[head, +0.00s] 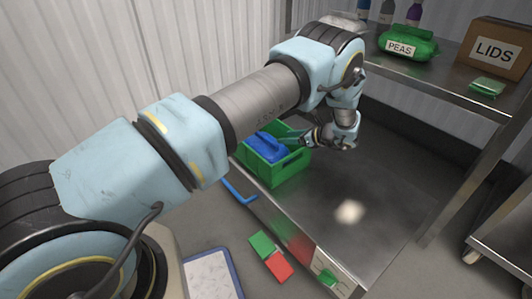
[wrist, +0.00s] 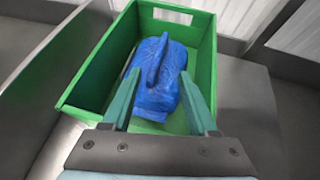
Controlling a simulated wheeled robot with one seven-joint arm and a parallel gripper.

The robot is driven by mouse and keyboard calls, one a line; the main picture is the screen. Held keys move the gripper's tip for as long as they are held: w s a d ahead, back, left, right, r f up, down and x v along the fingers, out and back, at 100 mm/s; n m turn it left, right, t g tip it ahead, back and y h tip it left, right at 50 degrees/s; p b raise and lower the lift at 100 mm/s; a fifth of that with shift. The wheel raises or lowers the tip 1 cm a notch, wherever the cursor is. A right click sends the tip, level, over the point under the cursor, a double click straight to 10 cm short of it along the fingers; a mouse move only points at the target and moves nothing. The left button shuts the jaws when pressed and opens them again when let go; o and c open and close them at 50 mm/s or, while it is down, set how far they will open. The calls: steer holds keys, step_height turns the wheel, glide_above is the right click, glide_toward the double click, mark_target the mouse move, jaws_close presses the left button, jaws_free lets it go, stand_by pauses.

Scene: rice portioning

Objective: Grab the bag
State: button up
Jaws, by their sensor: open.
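A blue bag (head: 267,147) with a raised ridge along its top lies inside a green crate (head: 270,175) on the metal cart's deck. In the wrist view the bag (wrist: 158,85) sits in the middle of the crate (wrist: 207,65), with some bare crate floor around it. My gripper (head: 292,138) reaches into the crate from the right. In the wrist view my gripper (wrist: 160,80) is open, one green finger on each side of the bag. I cannot tell whether the fingers touch the bag.
A shelf above holds a green bag marked PEAS (head: 408,45), a cardboard box marked LIDS (head: 495,52), a small green packet (head: 487,87) and bottles. The deck (head: 345,185) right of the crate is clear. Green and red patches (head: 270,257) show below the cart.

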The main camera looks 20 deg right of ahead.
mark_target(270, 140)
steer(key=b+x, duration=0.2)
steer(key=x, duration=0.6)
steer(key=shift+w+a+f+b, duration=0.1)
steer(key=shift+a+f+b, duration=0.1)
steer(key=shift+f+b, duration=0.15)
steer(key=shift+w+a, duration=0.15)
steer(key=shift+w, duration=0.2)
steer(key=shift+c, duration=0.2)
jaws_close()
stand_by(0.4)
